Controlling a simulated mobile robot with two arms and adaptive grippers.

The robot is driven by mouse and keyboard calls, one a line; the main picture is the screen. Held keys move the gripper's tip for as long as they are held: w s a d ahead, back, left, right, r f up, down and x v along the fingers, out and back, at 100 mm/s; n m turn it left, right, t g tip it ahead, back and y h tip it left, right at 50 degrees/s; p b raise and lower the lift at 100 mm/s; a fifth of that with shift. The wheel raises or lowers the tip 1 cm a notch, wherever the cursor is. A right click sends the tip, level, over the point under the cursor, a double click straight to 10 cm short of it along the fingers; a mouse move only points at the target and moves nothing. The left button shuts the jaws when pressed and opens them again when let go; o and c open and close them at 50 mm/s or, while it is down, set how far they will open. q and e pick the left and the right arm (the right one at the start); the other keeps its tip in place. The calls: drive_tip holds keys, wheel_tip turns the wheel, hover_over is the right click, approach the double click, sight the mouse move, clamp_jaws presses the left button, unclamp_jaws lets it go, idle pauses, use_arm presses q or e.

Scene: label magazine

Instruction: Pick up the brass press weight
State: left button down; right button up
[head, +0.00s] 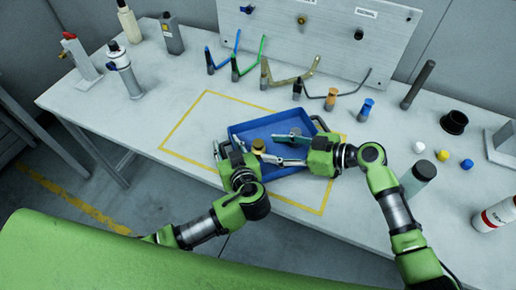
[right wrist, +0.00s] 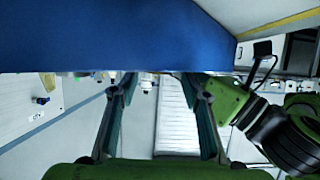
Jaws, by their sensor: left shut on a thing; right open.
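The brass press weight (head: 258,146) is a small gold cylinder at the left part of the blue tray (head: 240,131). My right gripper (head: 272,147) is open, over the tray, its fingers pointing left toward the weight. Whether the weight lies between the fingertips is hard to tell. In the right wrist view the fingers (right wrist: 160,88) are spread with nothing clearly between them, and I cannot make out the weight. My left gripper (head: 229,148) is at the tray's left edge, just left of the weight, and appears shut on the tray's left handle. Its grip is partly hidden.
A yellow outline (head: 178,130) surrounds the tray. The tray's right handle (head: 320,123) is free. Bent tools and small upright holders stand behind. A dark green-capped jar (head: 418,178), small balls and a white bottle (head: 497,214) are at right. Bottles stand at back left.

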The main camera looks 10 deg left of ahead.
drive_tip(key=shift+x, duration=2)
drive_tip(key=shift+w, duration=0.1)
clamp_jaws()
use_arm(q)
drive_tip(key=c, duration=1.4)
unclamp_jaws()
drive_tip(key=shift+w, duration=0.1)
use_arm(e)
wheel_tip(320, 180, up, 10)
use_arm(q)
drive_tip(key=v, duration=1.2)
drive_tip(key=shift+f, duration=0.1)
